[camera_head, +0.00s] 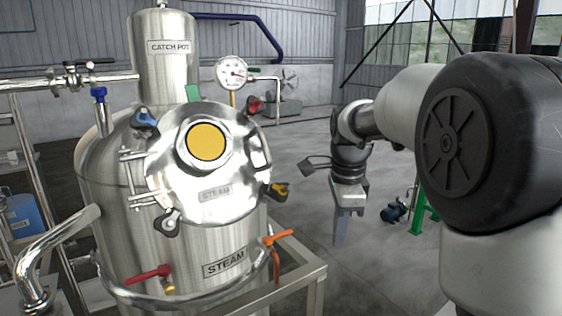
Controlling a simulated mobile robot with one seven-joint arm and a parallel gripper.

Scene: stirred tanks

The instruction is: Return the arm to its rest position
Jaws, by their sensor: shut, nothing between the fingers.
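The tank carries a round lid (215,185) with clamps, a red-handled valve (148,273), an orange-handled valve (277,237) and a pressure gauge (231,72). A metal frame (305,275) stands at its lower right.

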